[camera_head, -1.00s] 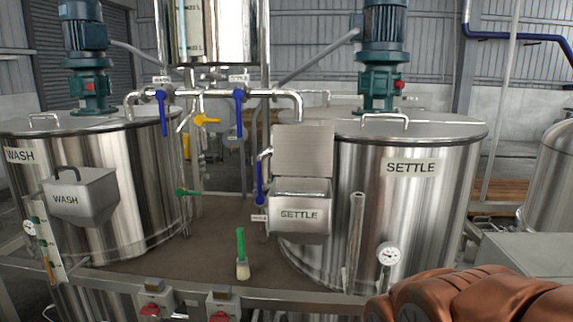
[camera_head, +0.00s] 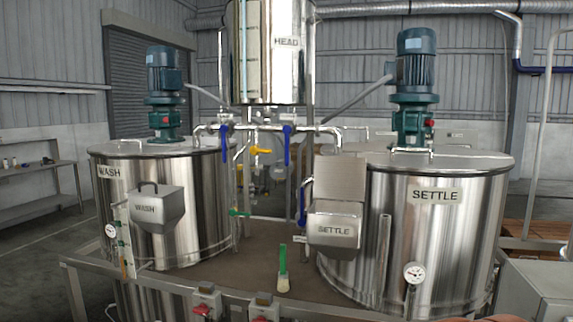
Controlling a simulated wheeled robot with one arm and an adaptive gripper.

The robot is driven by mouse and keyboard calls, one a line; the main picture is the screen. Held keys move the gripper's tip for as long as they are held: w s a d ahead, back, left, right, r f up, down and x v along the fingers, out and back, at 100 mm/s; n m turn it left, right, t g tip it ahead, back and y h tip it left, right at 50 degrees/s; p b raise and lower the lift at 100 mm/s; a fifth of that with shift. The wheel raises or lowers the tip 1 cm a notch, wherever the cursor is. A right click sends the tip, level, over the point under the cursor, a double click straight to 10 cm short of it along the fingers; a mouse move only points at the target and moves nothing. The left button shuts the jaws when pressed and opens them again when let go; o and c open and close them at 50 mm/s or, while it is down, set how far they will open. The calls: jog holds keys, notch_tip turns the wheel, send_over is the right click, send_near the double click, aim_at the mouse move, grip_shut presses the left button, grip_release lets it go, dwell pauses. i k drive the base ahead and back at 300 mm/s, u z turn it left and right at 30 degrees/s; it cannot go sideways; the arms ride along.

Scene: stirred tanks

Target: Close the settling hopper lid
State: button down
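The settling hopper (camera_head: 333,232) is a small steel box labelled SETTLE on the left front side of the settling tank (camera_head: 440,225). Its lid (camera_head: 339,178) stands upright behind the box, so the hopper is open at the top. The inside of the hopper is mostly hidden from this angle. My gripper is not in view. Only a sliver of a copper-coloured shape shows at the bottom right edge.
The wash tank (camera_head: 200,220) stands at left with its wash hopper (camera_head: 157,208), whose lid looks shut. A green-handled brush (camera_head: 283,270) stands on the deck between the tanks. Pipes with blue valve handles (camera_head: 287,145) run above. A rail with switch boxes (camera_head: 206,300) crosses the front.

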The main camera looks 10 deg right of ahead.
aim_at(335, 178)
jog(key=u, duration=0.45)
jog(key=i, duration=0.75)
jog(key=u, duration=0.25)
